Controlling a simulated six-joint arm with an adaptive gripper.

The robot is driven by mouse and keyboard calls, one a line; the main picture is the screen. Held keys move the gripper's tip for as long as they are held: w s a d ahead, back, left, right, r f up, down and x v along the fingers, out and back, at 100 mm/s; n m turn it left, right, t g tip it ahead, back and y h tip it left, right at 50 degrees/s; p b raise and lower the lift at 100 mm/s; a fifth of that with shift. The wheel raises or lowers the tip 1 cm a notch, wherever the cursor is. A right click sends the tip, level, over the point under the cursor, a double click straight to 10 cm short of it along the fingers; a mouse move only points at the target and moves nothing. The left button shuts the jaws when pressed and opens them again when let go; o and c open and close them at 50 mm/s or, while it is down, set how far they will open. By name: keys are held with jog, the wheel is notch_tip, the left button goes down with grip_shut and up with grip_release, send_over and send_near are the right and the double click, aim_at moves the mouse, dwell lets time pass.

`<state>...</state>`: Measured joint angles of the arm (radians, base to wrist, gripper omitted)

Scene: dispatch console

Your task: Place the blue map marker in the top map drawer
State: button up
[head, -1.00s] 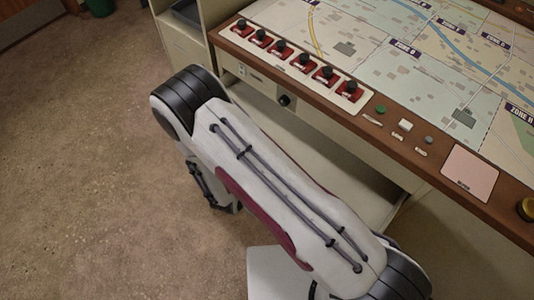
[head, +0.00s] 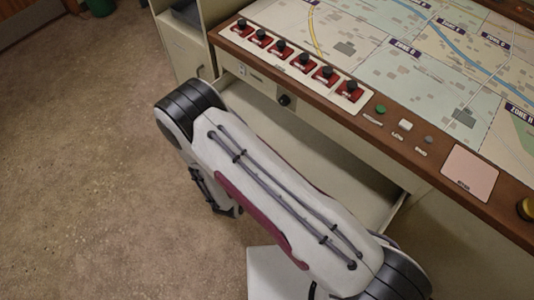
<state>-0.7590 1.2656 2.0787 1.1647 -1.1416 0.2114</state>
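The blue map marker does not show in this view. Under the console's front edge is a pale front panel with a small label and a dark round knob (head: 283,100). Below that panel, a pale open drawer or shelf (head: 345,160) juts out, and its bare inside shows in part. My arm covers its near side, so I cannot tell whether this is the top map drawer. My arm crosses the middle of the view in front of the console. My gripper is not visible.
The console desk (head: 500,190) has a brown wooden edge and a zone map (head: 375,75). A row of several red switches (head: 303,63) runs along its front left. A pink card (head: 470,173) lies near the edge. A cabinet (head: 185,50) stands at the left. The carpet at left is clear.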

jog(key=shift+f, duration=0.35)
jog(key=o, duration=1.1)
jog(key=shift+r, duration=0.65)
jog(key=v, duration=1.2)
